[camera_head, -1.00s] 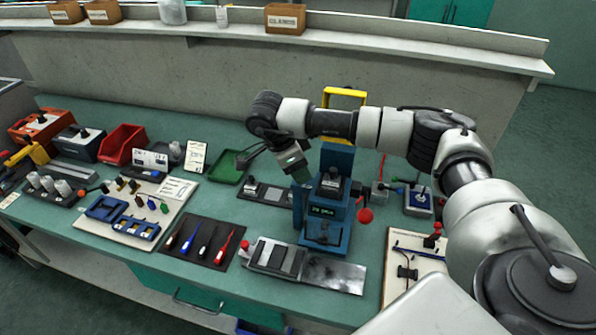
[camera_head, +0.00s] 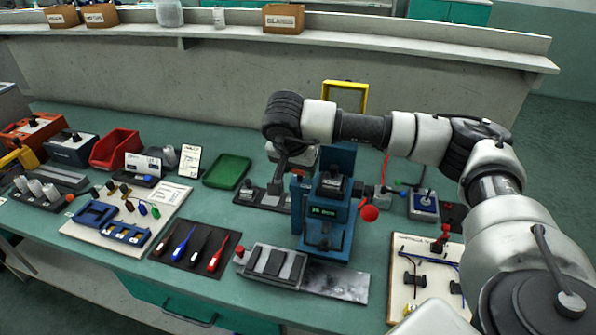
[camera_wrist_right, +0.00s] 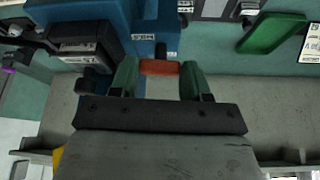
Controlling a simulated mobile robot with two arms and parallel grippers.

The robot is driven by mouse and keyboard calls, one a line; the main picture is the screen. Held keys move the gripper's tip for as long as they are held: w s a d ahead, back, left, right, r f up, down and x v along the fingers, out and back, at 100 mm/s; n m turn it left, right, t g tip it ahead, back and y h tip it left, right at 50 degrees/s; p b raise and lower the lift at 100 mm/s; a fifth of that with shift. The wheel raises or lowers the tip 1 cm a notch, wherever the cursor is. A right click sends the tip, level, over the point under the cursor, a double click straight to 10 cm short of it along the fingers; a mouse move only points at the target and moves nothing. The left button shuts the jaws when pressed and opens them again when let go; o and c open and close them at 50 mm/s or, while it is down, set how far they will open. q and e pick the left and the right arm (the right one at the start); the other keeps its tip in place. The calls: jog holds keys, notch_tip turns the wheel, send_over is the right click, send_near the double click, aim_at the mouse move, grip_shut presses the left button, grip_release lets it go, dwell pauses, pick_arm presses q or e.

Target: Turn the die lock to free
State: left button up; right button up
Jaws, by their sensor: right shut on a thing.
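The blue press (camera_head: 326,216) stands upright in the middle of the bench, with a small lit display on its front. In the right wrist view its blue side (camera_wrist_right: 145,20) carries a white label, partly readable. A short orange-red bar (camera_wrist_right: 160,67), which looks like the die lock handle, sticks out beside that blue side. My right gripper (camera_wrist_right: 160,80) has its two green fingers shut on the ends of this bar. In the head view my right wrist is behind and left of the press, and the fingertips are hidden. My left gripper is not in view.
A red ball knob (camera_head: 369,213) sticks out right of the press. A green tray (camera_head: 227,171) lies to the left. A dark mat with several screwdrivers (camera_head: 217,254) lies front left. A wiring board (camera_head: 420,275) lies front right. A yellow frame (camera_head: 345,95) stands behind.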

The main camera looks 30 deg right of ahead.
jog(key=shift+n+b, duration=0.3)
jog(key=shift+n, duration=0.3)
jog(key=shift+r, duration=0.1)
jog(key=o, duration=0.9)
